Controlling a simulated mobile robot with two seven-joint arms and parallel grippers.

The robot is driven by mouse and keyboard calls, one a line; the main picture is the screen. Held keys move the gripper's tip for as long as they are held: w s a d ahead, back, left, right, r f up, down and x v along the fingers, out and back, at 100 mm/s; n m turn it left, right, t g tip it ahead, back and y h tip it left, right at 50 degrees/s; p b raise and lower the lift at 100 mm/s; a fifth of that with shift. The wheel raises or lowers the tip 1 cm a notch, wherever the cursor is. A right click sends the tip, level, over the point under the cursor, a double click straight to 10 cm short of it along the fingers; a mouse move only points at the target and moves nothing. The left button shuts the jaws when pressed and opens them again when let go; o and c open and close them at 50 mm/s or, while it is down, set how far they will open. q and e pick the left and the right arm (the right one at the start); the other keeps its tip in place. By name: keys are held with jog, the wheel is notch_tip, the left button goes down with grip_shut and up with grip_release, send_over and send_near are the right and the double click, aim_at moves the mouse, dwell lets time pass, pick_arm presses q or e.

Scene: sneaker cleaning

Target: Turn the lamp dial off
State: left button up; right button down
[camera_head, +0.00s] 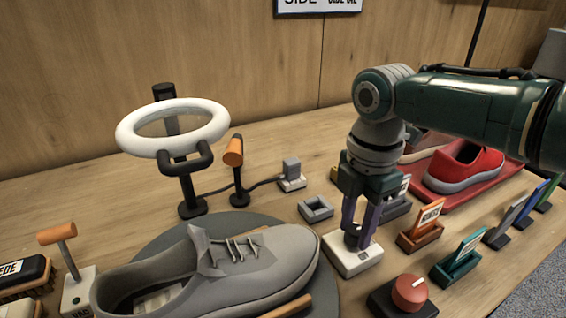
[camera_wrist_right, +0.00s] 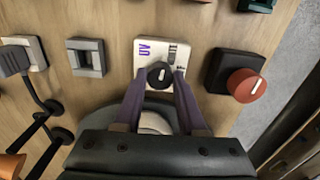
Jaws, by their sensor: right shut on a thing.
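The lamp dial is a small black knob (camera_wrist_right: 159,74) on a white base (camera_head: 350,262) marked "UV" in purple. The base also shows in the right wrist view (camera_wrist_right: 146,60); the small print to the right of the knob is not readable. A short white mark shows on the knob's top. My right gripper (camera_head: 359,236) points down with its purple fingers shut on the knob, one on each side, in the right wrist view (camera_wrist_right: 160,80). The white ring lamp (camera_head: 130,135) stands on a black post at the left. My left gripper is not in view.
A red knob (camera_head: 409,290) on a black base sits close to the right of the dial. A grey square frame (camera_head: 316,209) and a plug block (camera_head: 291,178) are behind left. A grey sneaker (camera_head: 215,270) lies on a round mat at left. Red shoes stand behind the arm.

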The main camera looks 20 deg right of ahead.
jog(key=m+p, duration=0.1)
jog(key=m, duration=0.3)
jog(key=shift+m, duration=0.3)
jog(key=m+p, duration=0.1)
jog(key=m, duration=0.2)
jog(key=shift+m, duration=0.3)
jog(key=m+p, duration=0.1)
jog(key=m, duration=0.4)
jog(key=shift+m, duration=1.7)
jog(key=c, duration=0.5)
grip_release()
jog(key=shift+r, duration=0.1)
